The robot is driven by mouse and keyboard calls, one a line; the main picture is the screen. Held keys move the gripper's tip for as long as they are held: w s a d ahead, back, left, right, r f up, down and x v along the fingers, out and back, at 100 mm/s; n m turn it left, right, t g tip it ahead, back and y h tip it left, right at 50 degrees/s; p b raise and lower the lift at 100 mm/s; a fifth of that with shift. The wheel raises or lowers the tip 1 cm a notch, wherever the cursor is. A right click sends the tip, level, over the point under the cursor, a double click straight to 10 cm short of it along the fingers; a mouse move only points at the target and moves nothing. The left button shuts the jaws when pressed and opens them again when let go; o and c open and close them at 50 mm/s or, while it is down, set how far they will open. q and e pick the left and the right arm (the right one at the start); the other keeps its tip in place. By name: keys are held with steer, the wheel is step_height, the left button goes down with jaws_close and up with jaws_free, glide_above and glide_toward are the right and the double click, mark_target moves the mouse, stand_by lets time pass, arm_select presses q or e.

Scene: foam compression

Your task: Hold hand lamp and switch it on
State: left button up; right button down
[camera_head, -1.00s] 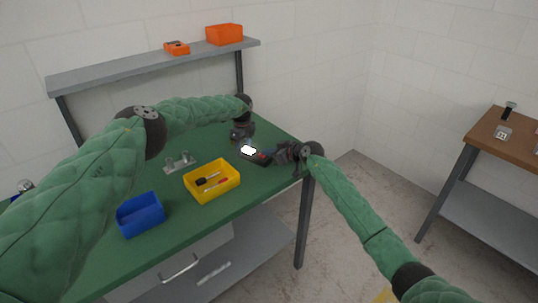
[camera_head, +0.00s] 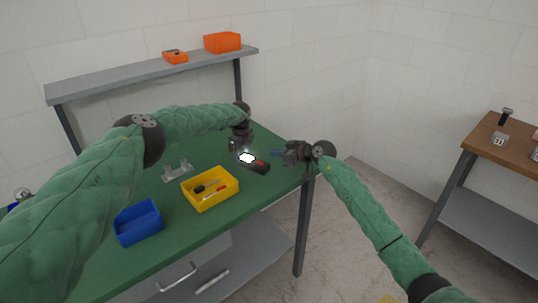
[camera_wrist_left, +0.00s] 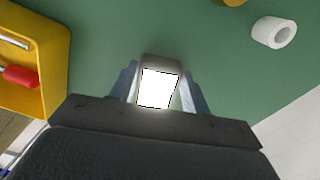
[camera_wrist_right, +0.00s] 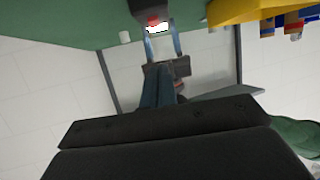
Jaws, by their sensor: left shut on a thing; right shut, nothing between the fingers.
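The hand lamp has a dark body with a red part (camera_head: 260,165) and a bright white glowing face (camera_head: 246,157). My left gripper (camera_head: 241,150) is shut on it at the far right part of the green bench. In the left wrist view the glowing face (camera_wrist_left: 157,88) sits between the two fingers. My right gripper (camera_head: 277,154) is shut and empty, a short gap to the right of the lamp. In the right wrist view its closed blue fingers (camera_wrist_right: 157,85) point towards the lamp (camera_wrist_right: 152,9) and the left gripper's fingers.
A yellow bin (camera_head: 209,202) with tools and a blue bin (camera_head: 137,236) stand on the green bench. A grey metal bracket (camera_head: 178,171) lies behind the yellow bin. A white roll (camera_wrist_left: 273,32) stands near the lamp. A shelf (camera_head: 150,78) with orange items runs along the back.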

steer(key=s+d, duration=0.3)
steer(key=d, duration=0.1)
steer(key=shift+s+d+r, duration=0.3)
steer(key=shift+d+r, duration=0.1)
arm_select(q)
steer(key=o, duration=1.2)
